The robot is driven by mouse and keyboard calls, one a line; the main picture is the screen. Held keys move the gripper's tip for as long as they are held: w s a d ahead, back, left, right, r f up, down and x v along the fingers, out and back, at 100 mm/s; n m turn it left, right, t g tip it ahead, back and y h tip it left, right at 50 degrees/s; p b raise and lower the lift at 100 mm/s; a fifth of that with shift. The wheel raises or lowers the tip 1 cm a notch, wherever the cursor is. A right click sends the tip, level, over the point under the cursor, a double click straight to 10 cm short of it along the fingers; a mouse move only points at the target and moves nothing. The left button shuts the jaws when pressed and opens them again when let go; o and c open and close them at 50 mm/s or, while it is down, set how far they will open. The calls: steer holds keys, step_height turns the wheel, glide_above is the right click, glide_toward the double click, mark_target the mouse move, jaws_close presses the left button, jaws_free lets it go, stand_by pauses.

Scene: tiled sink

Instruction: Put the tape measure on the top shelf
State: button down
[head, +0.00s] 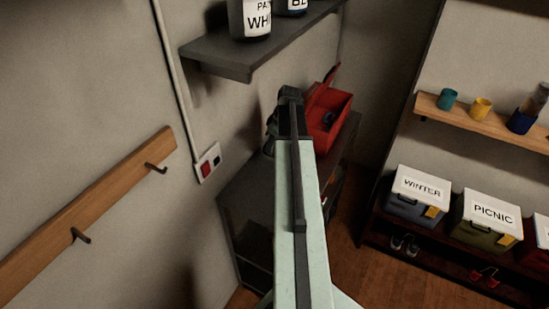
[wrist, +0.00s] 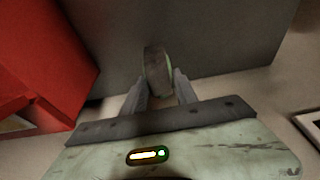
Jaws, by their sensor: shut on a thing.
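My gripper (wrist: 160,82) is shut on a dark, rounded thing with green edges, which looks like the tape measure (wrist: 156,68). It shows between the two grey fingers in the wrist view. In the head view my arm reaches away from me, and its dark end (head: 290,97) is in front of the wall, beside the red toolbox. The held thing cannot be made out there. A dark grey wall shelf (head: 215,60) is at the upper left of the head view, with labelled paint cans (head: 250,18) on it. Whether another shelf is above it is out of view.
The open red toolbox (head: 335,115) stands on a dark cabinet (head: 245,185) under the shelf; red also shows in the wrist view (wrist: 45,50). A wooden hook rail (head: 100,210) is at left. At right are a shelf with cups (head: 480,108) and labelled boxes (head: 418,190).

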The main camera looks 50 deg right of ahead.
step_height(320, 180, down, 4)
steer(key=b, duration=0.3)
steer(key=shift+b, duration=0.4)
steer(key=shift+r, duration=0.2)
steer(key=shift+f, duration=0.15)
steer(key=c, duration=0.9)
jaws_free()
steer(key=shift+c, duration=0.2)
steer(key=p+v, duration=1.2)
